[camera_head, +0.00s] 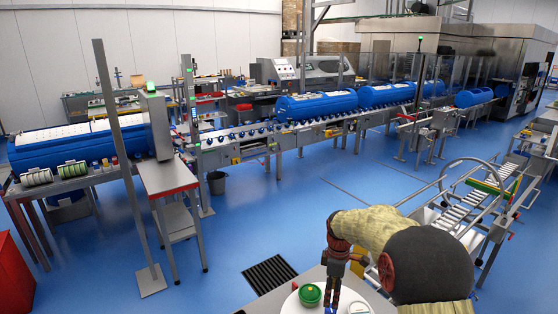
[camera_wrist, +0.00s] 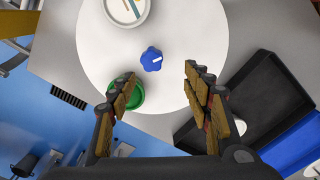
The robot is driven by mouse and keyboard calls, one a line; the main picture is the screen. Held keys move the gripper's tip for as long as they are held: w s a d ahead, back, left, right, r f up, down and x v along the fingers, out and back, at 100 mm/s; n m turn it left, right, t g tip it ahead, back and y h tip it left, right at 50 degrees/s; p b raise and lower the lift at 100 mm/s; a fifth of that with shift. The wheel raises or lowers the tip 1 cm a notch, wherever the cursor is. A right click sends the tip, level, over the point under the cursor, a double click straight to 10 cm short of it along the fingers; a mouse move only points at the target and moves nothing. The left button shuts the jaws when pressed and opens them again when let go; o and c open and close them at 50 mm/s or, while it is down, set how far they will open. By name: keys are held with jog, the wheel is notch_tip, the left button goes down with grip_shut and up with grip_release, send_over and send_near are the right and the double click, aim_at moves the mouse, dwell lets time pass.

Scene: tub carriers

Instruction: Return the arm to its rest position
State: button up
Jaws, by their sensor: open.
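My gripper (camera_head: 333,289) hangs pointing down over a round white disc at the bottom of the head view. In the wrist view my gripper (camera_wrist: 160,88) is open, its two fingers spread wide with nothing between the tips. The white disc (camera_wrist: 205,40) fills the middle of the wrist view. On it lie a blue lobed knob (camera_wrist: 151,59), a green round piece (camera_wrist: 136,97) partly hidden behind the left finger, and a white round dish (camera_wrist: 125,10) cut by the top edge. The green piece (camera_head: 310,293) also shows left of my gripper in the head view.
A black tray (camera_wrist: 262,90) lies right of the disc in the wrist view. A wheeled frame with rollers (camera_head: 465,212) stands at the right. A conveyor with blue tub carriers (camera_head: 316,105) runs across the back. A red-edged side table (camera_head: 168,178) stands left; blue floor between is open.

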jog(key=s+r+m+t+b, duration=0.2)
jog(key=s+r+m, duration=0.2)
jog(key=s, duration=0.7)
jog(key=s+r+m+t+b, duration=0.2)
jog(key=s+r+m, duration=0.3)
jog(key=s, duration=0.7)
jog(key=s+r+m+t+b, duration=0.1)
jog(key=s+r+m+b, duration=0.3)
jog(key=s, duration=0.8)
jog(key=shift+s+d+r+m+t, duration=0.15)
jog(key=shift+d+r+m+t, duration=0.1)
jog(key=shift+r+m+t, duration=0.35)
